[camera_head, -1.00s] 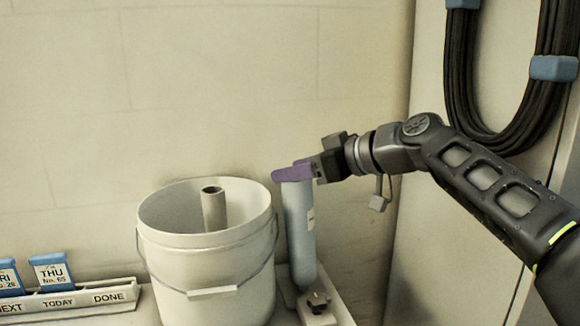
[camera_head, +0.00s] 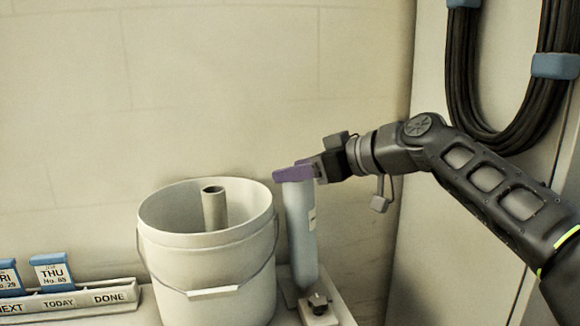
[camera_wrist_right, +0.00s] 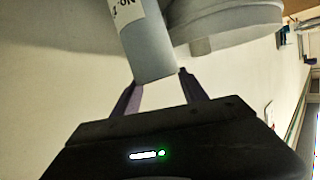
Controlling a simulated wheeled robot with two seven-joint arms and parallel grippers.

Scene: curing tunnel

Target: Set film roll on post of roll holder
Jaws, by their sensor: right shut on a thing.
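The film roll (camera_head: 300,235) is a pale blue-grey cylinder with a white label. It stands close to upright, tilted a little, right of the bucket. My right gripper (camera_head: 291,173) is shut on its top end with purple fingers. In the right wrist view, the roll (camera_wrist_right: 150,52) sits between the two fingers (camera_wrist_right: 160,92). The roll holder (camera_head: 320,312) appears to be the pale base with a dark knob at the roll's foot. I see no post there, and I cannot tell whether the roll is around one or touches the base. My left gripper is out of view.
A white bucket (camera_head: 205,275) with a wire handle stands just left of the roll, with a hollow tube (camera_head: 214,209) upright inside. A labelled rack (camera_head: 75,301) with blue-topped cards is at lower left. Cables (camera_head: 465,120) hang at right. The wall is close behind.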

